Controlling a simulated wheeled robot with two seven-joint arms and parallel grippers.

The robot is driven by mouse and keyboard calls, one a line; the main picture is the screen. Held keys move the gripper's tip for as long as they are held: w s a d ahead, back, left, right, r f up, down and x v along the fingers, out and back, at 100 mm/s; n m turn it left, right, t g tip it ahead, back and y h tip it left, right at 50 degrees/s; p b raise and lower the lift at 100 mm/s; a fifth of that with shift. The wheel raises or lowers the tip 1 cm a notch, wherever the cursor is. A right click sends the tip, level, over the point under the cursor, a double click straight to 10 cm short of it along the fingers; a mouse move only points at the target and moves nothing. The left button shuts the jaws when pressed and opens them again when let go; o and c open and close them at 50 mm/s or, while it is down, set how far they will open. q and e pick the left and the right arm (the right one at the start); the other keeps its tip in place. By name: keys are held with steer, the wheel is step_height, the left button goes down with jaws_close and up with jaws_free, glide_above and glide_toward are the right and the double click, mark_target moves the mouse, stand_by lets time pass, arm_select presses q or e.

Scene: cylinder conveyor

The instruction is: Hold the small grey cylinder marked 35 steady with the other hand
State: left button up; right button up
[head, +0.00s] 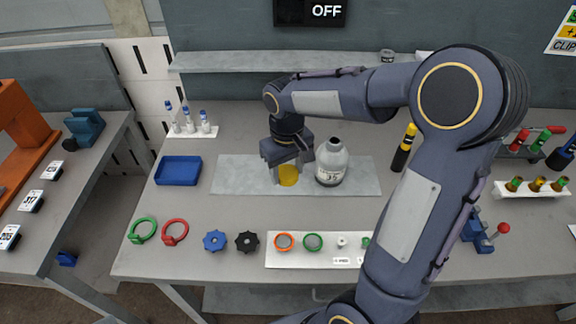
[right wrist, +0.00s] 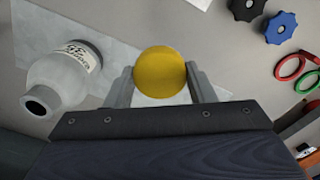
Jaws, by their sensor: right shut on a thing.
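The small grey cylinder marked 35 (head: 332,164) looks like a grey bottle with a dark opening on top and a pale label. It stands upright on the light grey mat (head: 235,174). In the right wrist view the bottle (right wrist: 66,75) is at the left, apart from the fingers. My right gripper (head: 286,168) is shut on a yellow cylinder (head: 289,177), just left of the bottle. In the right wrist view the round yellow top (right wrist: 160,72) sits between the two fingers. My left gripper is not in view, and nothing holds the bottle.
A blue tray (head: 178,171) is left of the mat. Rings and knobs line the front edge, with a white board (head: 300,262) among them. A yellow-and-black cylinder (head: 404,150) stands right of the mat, beside my arm. A white vial rack (head: 193,131) stands at the back left.

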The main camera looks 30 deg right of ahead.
steer(key=w+d+f, duration=0.1)
steer(key=w+f, duration=0.1)
steer(key=w, duration=0.1)
steer(key=w+d+f+b, duration=0.1)
steer(key=w+f, duration=0.2)
steer(key=w, duration=0.1)
steer(key=w+d+f+b, duration=0.1)
steer(key=w+f, duration=0.2)
steer(key=w, duration=0.1)
steer(key=shift+f, duration=0.1)
steer(key=shift+w+f+b, duration=0.3)
steer(key=shift+w, duration=0.1)
steer(key=shift+w+d+f, duration=0.1)
steer(key=shift+w+f, duration=0.05)
steer(key=shift+f, duration=0.15)
step_height(320, 180, down, 4)
steer(key=b, duration=0.2)
steer(key=shift+w+r+b, duration=0.15)
steer(key=shift+r+b, duration=0.1)
steer(key=shift+b, duration=0.1)
steer(key=shift+r, duration=0.2)
